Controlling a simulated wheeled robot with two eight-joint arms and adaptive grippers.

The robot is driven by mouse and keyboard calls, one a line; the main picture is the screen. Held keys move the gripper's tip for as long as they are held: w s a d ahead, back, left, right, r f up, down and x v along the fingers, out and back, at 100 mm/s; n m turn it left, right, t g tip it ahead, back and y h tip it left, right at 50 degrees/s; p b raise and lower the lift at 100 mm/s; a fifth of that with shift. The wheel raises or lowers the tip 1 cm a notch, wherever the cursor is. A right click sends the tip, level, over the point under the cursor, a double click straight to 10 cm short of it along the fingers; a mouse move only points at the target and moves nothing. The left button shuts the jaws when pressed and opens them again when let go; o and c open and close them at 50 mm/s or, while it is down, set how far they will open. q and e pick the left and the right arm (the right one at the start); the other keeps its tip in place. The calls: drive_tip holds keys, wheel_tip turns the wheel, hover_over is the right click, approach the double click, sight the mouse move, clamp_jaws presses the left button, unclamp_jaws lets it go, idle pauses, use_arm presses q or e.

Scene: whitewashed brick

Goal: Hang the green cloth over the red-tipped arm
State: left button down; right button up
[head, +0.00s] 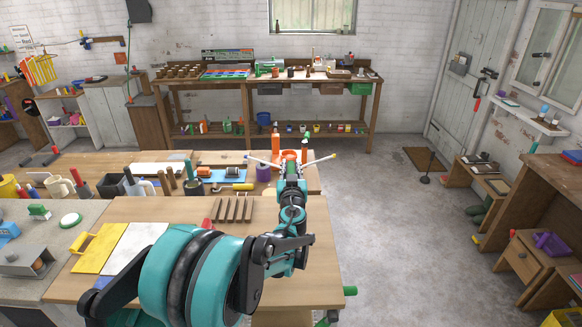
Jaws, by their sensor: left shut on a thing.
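My left gripper (290,168) is at the far end of the teal arm, over the far edge of the workbench. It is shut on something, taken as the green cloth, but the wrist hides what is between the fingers. No green cloth shows clearly elsewhere. Thin pale arms spread out on both sides just behind the gripper, the left arm (262,160) blue-tipped and the right arm (318,160) yellow-tipped. My right gripper is not in view.
On the wooden bench (300,265) lie dark wooden strips (234,210) and a yellow-handled board (98,248). A purple cup (263,172) and an orange container (291,156) stand near the gripper. The floor (385,220) to the right is clear.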

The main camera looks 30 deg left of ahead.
use_arm(q)
drive_tip(key=shift+f+b, duration=1.55)
drive_tip(key=shift+f, duration=0.4)
drive_tip(key=c, duration=1.2)
unclamp_jaws()
drive_tip(key=v, duration=1.1)
drive_tip(key=shift+d, duration=0.1)
drive_tip(key=shift+s+d, duration=0.25)
drive_tip(key=shift+s, duration=0.2)
